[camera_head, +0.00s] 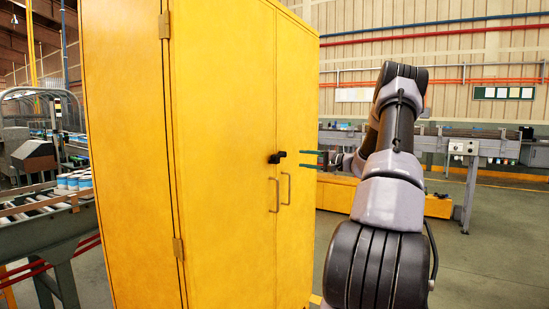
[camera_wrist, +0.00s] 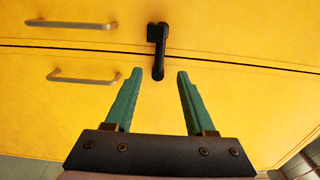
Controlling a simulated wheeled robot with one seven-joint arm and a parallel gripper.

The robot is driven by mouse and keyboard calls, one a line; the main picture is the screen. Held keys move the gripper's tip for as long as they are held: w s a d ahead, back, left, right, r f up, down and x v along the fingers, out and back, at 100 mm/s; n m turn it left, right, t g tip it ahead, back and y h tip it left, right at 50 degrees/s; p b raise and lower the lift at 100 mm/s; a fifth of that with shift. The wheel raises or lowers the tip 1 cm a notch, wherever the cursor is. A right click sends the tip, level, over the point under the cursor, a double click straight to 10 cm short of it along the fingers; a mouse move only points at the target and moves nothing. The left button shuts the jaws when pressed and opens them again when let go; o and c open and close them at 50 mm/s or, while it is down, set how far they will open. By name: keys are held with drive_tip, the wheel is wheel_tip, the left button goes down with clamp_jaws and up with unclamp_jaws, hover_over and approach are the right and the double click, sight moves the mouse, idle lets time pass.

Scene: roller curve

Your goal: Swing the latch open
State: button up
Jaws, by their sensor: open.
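The black latch (camera_head: 277,157) sits on the front of a tall yellow cabinet (camera_head: 222,120), above the two door handles. In the wrist view the latch (camera_wrist: 158,48) lies across the dark seam between the two doors. My gripper (camera_head: 312,159) is open and empty, with green fingers pointing at the cabinet front, to the right of the latch. In the wrist view the fingers (camera_wrist: 160,72) stand apart, with the free end of the latch just ahead of the gap between them. The latch appears clear of both fingers. Both doors look shut.
Two metal handles, one (camera_head: 275,194) on each side of the seam, sit below the latch. Hinges (camera_head: 178,248) show on the cabinet's left edge. A roller conveyor (camera_head: 40,207) with cans stands at the left. Another conveyor (camera_head: 450,145) runs behind my arm. Open floor lies at the right.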

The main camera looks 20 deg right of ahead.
sight(280, 156)
drive_tip(key=x, duration=1)
drive_tip(key=shift+w+a, duration=0.25)
clamp_jaws()
idle(1.0)
